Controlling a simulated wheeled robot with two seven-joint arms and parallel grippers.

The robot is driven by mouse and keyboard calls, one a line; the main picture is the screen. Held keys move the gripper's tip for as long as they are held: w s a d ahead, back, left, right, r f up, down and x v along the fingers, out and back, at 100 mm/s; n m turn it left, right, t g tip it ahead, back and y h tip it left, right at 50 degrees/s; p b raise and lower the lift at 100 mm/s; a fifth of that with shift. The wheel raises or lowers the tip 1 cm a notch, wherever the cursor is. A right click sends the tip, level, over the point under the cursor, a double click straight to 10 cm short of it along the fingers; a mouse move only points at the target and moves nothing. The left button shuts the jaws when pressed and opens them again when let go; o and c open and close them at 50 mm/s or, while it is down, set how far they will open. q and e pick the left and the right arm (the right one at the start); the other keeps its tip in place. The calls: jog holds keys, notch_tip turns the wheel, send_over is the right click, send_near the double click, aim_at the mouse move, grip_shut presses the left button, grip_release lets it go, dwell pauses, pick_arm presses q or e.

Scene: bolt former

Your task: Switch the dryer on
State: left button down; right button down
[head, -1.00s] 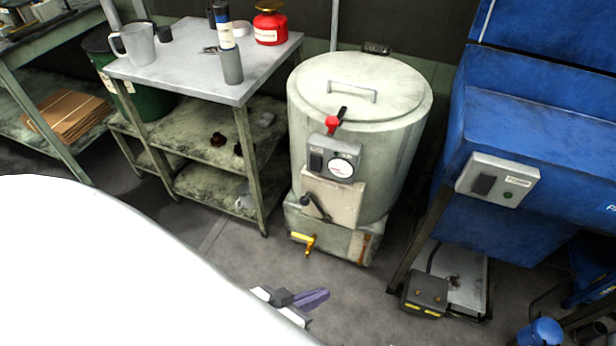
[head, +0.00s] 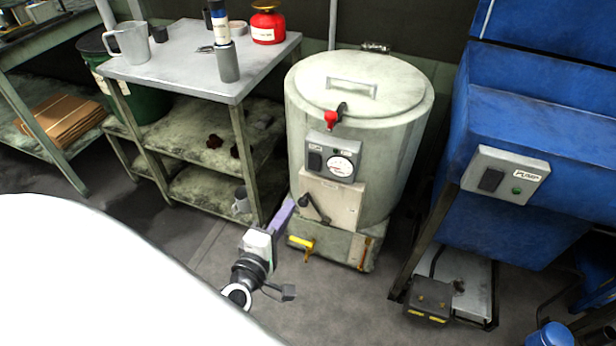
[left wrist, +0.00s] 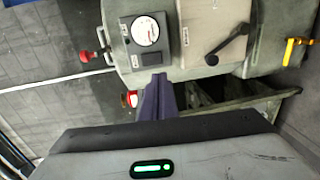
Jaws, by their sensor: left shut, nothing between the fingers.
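The dryer is the pale round drum (head: 395,130) with a lid, in the middle of the head view. Its grey control panel (head: 333,157) carries a dark switch (head: 315,160) and a round white dial (head: 341,166). In the left wrist view the panel (left wrist: 145,38) shows sideways, with the dark switch (left wrist: 150,59) just beyond my fingers. My left gripper (head: 287,210) is shut and empty, its purple fingers pointing up, low and left of the panel and apart from it in the head view. It also shows in the left wrist view (left wrist: 157,88). My right gripper is not in view.
A red-handled lever (head: 331,119), a black-handled hatch (head: 330,200) and a yellow tap (head: 302,246) are on the drum's front. A metal table (head: 180,75) stands left. A blue machine (head: 540,120) with a box labelled PUMP (head: 505,177) stands right.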

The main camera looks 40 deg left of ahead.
aim_at(313, 169)
pick_arm(q)
jog(key=b+x, duration=0.1)
jog(key=x, duration=1.2)
jog(key=shift+w+f, duration=0.1)
jog(key=shift+w, duration=0.25)
